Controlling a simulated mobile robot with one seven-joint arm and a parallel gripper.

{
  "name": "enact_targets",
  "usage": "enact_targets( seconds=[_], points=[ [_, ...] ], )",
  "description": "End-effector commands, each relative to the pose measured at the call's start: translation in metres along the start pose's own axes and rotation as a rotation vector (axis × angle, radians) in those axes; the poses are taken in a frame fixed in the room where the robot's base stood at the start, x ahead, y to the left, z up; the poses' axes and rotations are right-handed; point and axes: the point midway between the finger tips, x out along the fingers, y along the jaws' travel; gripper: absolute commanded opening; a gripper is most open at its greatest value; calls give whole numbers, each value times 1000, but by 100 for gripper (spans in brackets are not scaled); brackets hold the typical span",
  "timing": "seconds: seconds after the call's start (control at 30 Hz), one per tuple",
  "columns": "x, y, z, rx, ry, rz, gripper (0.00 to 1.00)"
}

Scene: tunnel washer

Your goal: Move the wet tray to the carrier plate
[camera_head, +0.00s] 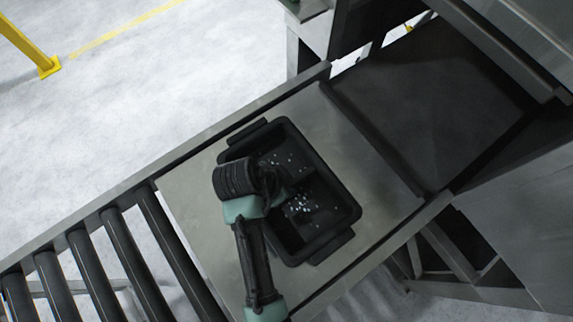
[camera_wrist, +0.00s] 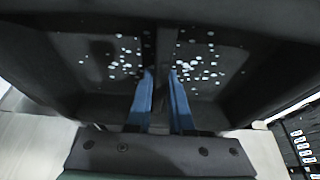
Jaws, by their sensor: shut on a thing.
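The wet tray (camera_head: 342,189) is black and rectangular, with handle lips at two ends and pale water drops on its floor. In the head view it is over a flat grey metal plate (camera_head: 377,177); I cannot tell whether it rests on it or hangs just above. My gripper (camera_wrist: 161,78) reaches down into the tray. Its two blue fingers are shut on the tray's middle divider (camera_wrist: 163,50), with drops on both sides. In the head view my wrist and arm hide the tray's left part and the fingertips.
Dark rollers (camera_head: 122,252) run off to the lower left, beside a grey side rail (camera_head: 190,150). A dark flat surface (camera_head: 430,100) adjoins the plate at upper right, under the metal machine housing (camera_head: 520,40). A yellow post (camera_head: 28,48) stands at upper left on open floor.

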Motion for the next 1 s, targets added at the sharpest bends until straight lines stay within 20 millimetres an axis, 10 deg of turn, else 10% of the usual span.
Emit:
enact_targets(
  seconds=[0.4,0.43,0.57,1.0],
  points=[
    [7,0,2,1,1,-2,0],
    [6,0,2,0,0,-1,25],
    [6,0,2,0,0,-1,48],
    [-5,-1,1,0,2,-4,50]
  ],
)
